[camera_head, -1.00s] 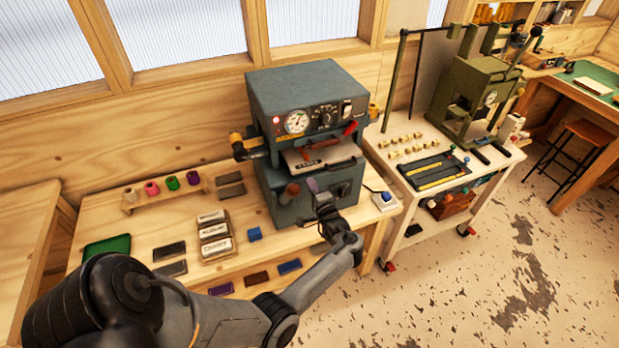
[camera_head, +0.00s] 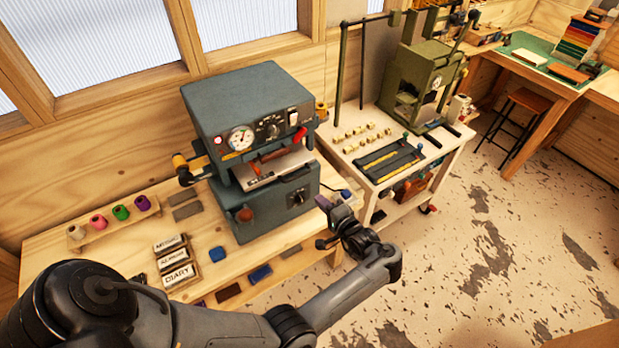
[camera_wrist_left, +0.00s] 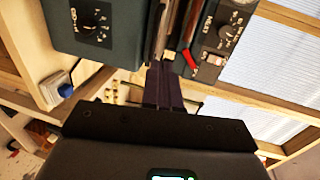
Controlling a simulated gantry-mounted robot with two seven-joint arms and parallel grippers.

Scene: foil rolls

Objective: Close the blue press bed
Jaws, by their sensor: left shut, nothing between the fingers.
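The blue-grey press (camera_head: 255,95) stands on the wooden bench. Its bed (camera_head: 280,168), a pale plate with a dark front edge, sits in the gap between the upper housing and the lower body and sticks out at the front. In the left wrist view the shut fingers (camera_wrist_left: 165,85) point toward the gap, with the lower body (camera_wrist_left: 100,25) at left and the dial panel (camera_wrist_left: 222,35) at right. My right gripper is not in view.
A rack of coloured foil rolls (camera_head: 115,218) and labelled blocks (camera_head: 176,260) lie left of the press. A white cart (camera_head: 355,170) with tools and a green hand press (camera_head: 420,85) stands to the right.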

